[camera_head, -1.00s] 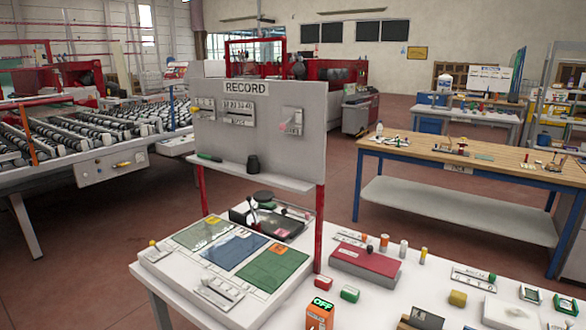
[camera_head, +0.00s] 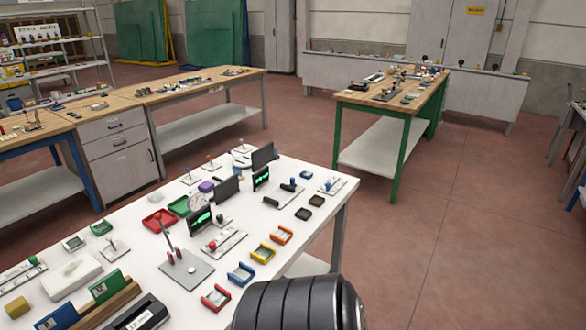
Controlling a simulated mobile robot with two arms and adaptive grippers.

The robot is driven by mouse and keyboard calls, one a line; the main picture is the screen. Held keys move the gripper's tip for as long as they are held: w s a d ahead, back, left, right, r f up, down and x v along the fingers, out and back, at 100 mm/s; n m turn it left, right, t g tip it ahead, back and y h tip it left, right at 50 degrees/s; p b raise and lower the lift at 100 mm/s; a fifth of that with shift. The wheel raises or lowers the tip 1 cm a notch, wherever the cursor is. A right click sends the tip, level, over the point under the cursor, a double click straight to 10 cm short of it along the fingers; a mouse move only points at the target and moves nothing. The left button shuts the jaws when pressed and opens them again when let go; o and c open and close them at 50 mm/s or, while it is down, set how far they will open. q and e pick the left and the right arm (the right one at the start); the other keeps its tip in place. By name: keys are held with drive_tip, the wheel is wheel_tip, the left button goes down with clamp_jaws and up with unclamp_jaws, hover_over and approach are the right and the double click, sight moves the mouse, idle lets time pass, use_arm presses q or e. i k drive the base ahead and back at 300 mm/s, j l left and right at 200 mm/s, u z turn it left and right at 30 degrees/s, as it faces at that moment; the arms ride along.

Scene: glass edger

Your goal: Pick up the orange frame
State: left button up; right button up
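The orange frame (camera_head: 281,235) is a small, open, rectangular piece lying on the white table (camera_head: 330,201) near its right front edge. It is beyond a similar yellow frame (camera_head: 263,253), a blue frame (camera_head: 240,274) and a red frame (camera_head: 216,297), which run in a row along that edge. Nothing touches the orange frame. Neither of my grippers is in view. A dark, ribbed, rounded part of mine shows at the bottom centre, in front of the table edge.
Small dark frames (camera_head: 303,214), a lever on a grey plate (camera_head: 187,269) and small dark screens (camera_head: 226,189) stand around the orange frame. A green-legged bench (camera_head: 388,125) stands farther back. The floor right of the white table is clear.

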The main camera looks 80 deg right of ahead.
sight(283, 234)
drive_tip(key=z, duration=2.55)
